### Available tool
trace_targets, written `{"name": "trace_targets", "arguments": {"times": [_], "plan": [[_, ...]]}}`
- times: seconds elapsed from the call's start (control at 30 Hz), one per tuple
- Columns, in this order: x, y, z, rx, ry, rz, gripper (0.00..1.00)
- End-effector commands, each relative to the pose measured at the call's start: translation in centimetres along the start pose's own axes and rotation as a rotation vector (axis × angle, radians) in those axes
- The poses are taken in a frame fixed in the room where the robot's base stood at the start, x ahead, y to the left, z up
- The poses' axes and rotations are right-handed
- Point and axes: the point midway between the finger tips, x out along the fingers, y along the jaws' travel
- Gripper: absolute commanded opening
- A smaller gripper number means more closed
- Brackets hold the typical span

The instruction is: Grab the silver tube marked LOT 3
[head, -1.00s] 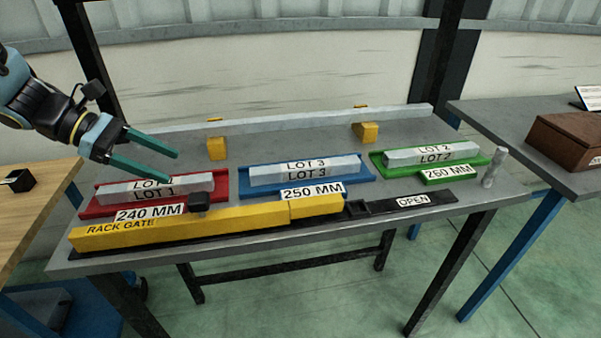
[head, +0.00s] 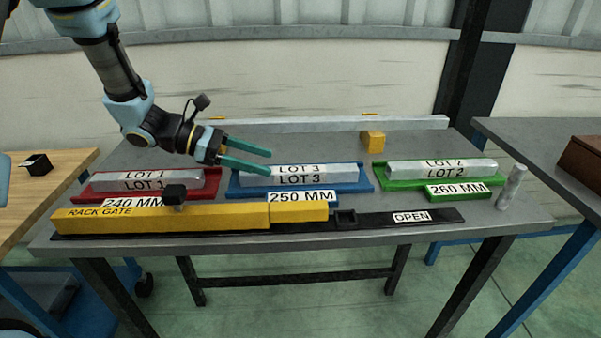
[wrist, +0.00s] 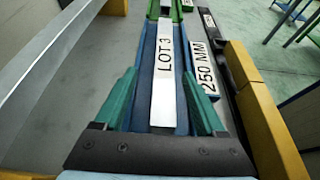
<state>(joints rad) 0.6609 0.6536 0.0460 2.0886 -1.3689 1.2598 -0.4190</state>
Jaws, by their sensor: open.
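The silver tube marked LOT 3 (head: 299,175) lies in the blue tray (head: 352,188) at the middle of the grey table. My gripper (head: 270,161) is open and empty, reaching in from the left at the tube's left end. In the wrist view the LOT 3 tube (wrist: 165,75) runs away from me between the two green fingers of my gripper (wrist: 160,105). The fingers look apart from the tube on both sides. I cannot tell exactly how high they are above it.
The LOT 1 tube (head: 150,180) lies in a red tray and the LOT 2 tube (head: 440,171) in a green tray. A yellow rack gate (head: 160,217) runs along the front. A long grey bar (head: 320,125) and yellow block (head: 372,141) are behind.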

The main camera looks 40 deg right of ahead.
Motion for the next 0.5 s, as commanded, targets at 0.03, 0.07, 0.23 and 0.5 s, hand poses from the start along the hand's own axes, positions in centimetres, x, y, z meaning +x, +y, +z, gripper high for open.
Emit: {"name": "trace_targets", "arguments": {"times": [0.03, 0.07, 0.23, 0.5], "plan": [[0.5, -0.2, 0.1, -0.002, 0.0, -0.003, 0.72], [0.8, -0.3, 0.1, -0.002, 0.0, -0.003, 0.72], [3.3, -0.9, 0.1, -0.001, 0.001, -0.005, 0.72], [5.0, -0.7, -0.2, 0.0, 0.0, 0.001, 0.72]]}}
